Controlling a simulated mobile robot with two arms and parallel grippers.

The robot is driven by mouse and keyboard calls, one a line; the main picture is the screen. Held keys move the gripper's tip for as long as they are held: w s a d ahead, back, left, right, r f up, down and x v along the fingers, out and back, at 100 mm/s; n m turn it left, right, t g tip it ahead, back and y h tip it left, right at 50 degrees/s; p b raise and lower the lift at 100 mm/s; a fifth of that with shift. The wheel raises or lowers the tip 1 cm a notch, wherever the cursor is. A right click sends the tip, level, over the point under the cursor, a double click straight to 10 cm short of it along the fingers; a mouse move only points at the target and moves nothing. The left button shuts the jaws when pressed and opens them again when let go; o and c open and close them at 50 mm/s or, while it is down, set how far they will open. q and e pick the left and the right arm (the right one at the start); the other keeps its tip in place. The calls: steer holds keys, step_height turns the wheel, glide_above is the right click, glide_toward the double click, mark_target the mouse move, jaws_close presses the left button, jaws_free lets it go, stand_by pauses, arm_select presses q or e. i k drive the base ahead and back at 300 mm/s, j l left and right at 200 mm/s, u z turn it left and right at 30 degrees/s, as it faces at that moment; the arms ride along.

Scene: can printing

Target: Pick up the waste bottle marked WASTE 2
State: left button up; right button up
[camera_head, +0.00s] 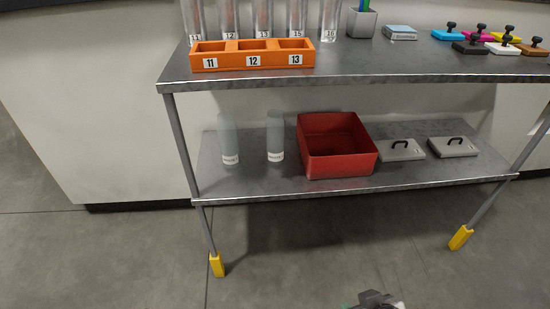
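Two clear, pale bottles stand upright on the lower shelf, left of the red bin: a left bottle (229,135) and a right bottle (275,134). Each has a small white label low on its front, too small to read, so I cannot tell which is WASTE 2. A dark grey part, seemingly my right gripper (375,300), just shows at the bottom edge, well below and in front of the shelf. Its fingers cannot be made out. My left gripper is not in view.
The upper shelf (380,65) overhangs the bottles, carrying an orange rack (252,61), clear tubes and coloured stamps. The floor in front is clear.

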mark_target(275, 121)
steer(key=i+l+z, duration=0.1)
steer(key=l, duration=0.25)
steer(key=i+l+z, duration=0.15)
steer(key=l, duration=0.2)
steer(key=i+l+z, duration=0.1)
steer(key=l, duration=0.25)
steer(key=i+l+z, duration=0.1)
steer(key=i+l, duration=0.15)
